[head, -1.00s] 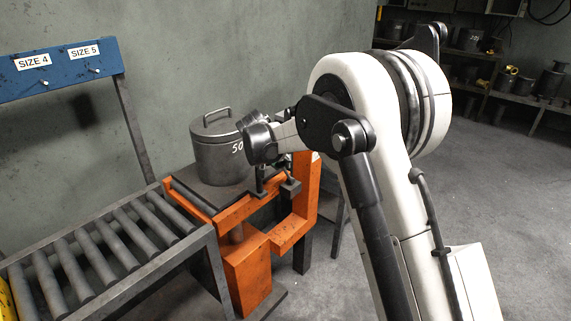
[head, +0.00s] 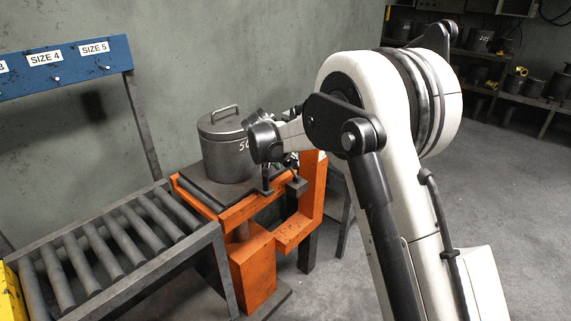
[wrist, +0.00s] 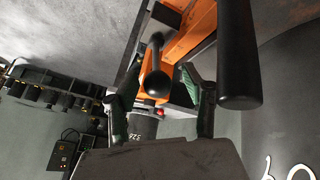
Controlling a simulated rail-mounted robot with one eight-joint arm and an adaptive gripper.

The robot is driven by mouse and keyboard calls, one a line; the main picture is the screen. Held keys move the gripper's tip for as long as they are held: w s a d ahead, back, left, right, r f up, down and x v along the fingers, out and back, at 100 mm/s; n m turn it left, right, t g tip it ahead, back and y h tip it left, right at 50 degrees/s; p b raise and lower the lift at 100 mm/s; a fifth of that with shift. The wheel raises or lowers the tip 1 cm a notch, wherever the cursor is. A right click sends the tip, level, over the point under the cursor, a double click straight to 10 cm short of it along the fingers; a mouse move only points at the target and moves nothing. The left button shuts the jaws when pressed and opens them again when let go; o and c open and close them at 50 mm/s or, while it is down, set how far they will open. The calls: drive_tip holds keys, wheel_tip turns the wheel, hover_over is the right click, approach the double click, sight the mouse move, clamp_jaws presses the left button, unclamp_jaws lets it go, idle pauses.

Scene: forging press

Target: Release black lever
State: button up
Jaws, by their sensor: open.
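The black lever (wrist: 156,82), a dark rod with a rounded knob, shows in the wrist view with its knob pointing toward the camera. My gripper (wrist: 162,75) is open, with one green-padded finger on each side of the knob. Gaps show between the knob and the fingers; I cannot tell whether either touches the rod farther back. In the head view my gripper (head: 291,161) is mostly hidden behind my wrist, at the right edge of the orange stand (head: 252,262). The lever cannot be made out clearly there.
A lidded grey metal pot (head: 226,158) stands on the orange stand, close to my wrist. A thick black cylinder (wrist: 239,60) hangs right of the lever in the wrist view. A roller conveyor (head: 110,245) adjoins the stand on the left. Open floor lies to the right.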

drive_tip(key=v, duration=1.2)
drive_tip(key=s+d+r+y, duration=0.1)
drive_tip(key=s+d+r, duration=0.3)
drive_tip(key=s+d, duration=0.55)
drive_tip(key=s+d+r+y, duration=0.1)
drive_tip(key=s+d+r, duration=0.4)
drive_tip(key=s+d, duration=0.45)
drive_tip(key=s+d+f, duration=0.2)
drive_tip(key=s, duration=0.5)
drive_tip(key=s+d+f+y, duration=0.1)
drive_tip(key=s+d+f, duration=0.2)
drive_tip(key=s, duration=0.5)
drive_tip(key=s+d+f+t, duration=0.1)
drive_tip(key=s+d+f, duration=0.1)
drive_tip(key=s, duration=0.5)
drive_tip(key=shift+s+d+f+n+y, duration=0.15)
drive_tip(key=shift+s+n+y, duration=0.15)
